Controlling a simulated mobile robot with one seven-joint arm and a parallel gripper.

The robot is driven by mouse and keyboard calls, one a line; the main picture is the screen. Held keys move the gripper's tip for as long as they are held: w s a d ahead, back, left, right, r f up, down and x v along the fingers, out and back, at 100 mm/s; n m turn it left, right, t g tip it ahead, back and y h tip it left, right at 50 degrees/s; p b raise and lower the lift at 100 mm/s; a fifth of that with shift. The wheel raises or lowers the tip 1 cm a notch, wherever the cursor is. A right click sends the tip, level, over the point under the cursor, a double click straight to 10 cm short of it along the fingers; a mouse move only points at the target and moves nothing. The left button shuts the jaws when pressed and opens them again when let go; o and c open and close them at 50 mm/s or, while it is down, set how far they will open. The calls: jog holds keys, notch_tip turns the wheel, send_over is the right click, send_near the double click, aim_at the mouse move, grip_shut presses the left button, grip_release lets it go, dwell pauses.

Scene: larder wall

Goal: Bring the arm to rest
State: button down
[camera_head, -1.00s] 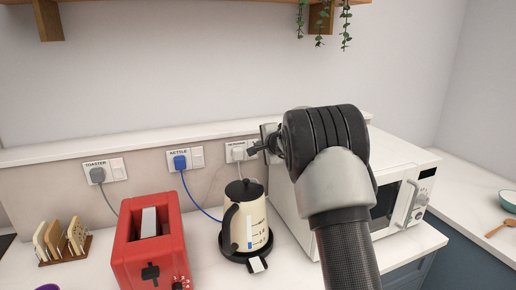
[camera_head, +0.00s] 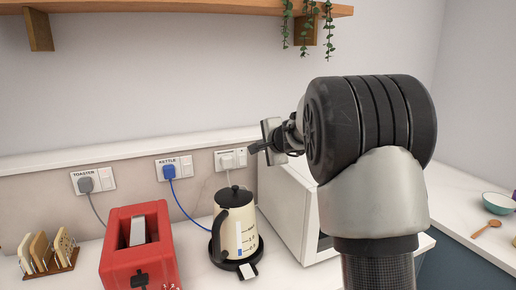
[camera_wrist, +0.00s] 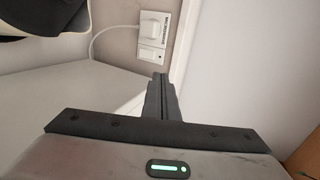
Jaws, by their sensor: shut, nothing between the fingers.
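My gripper (camera_head: 254,148) is at the end of my arm, in front of the backsplash and just right of the third wall socket (camera_head: 241,157). In the wrist view its two dark fingers (camera_wrist: 160,83) are together with nothing between them. A white plug (camera_wrist: 153,31) sits in that socket, labelled as the microwave's, with a pale cable running from it. The fingertips look apart from the plug. My arm hides much of the white microwave (camera_head: 283,205).
A cream kettle (camera_head: 246,235), a red toaster (camera_head: 165,262) and a toast rack (camera_head: 62,262) stand on the counter. Toaster plug (camera_head: 86,185) and blue kettle plug (camera_head: 169,171) are in sockets. A wooden shelf (camera_head: 180,8) with hanging plant (camera_head: 328,30) is above. A bowl (camera_head: 498,203) is right.

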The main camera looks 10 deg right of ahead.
jog(key=s+a+r+n+g+y+p, duration=0.1)
jog(key=s+a+r+n, duration=0.2)
jog(key=s, duration=0.5)
jog(key=s+a+r+n+g+y+p, duration=0.1)
jog(key=s+a+r+n+g+p, duration=0.15)
jog(key=s, duration=0.55)
jog(key=s+a+r+n+p, duration=0.15)
jog(key=s+a+n, duration=0.25)
jog(key=s, duration=0.4)
jog(key=s+d+f+n+g+h+p, duration=0.1)
jog(key=s+d+f+n+g+h, duration=0.1)
jog(key=s, duration=0.9)
jog(key=s+d+f+n+g+h+p, duration=0.1)
jog(key=s+d+f+n+h, duration=0.1)
jog(key=s, duration=1)
jog(key=shift+s+d+f+n+g, duration=0.3)
jog(key=shift+d+f+n, duration=0.45)
jog(key=shift+d+n, duration=0.45)
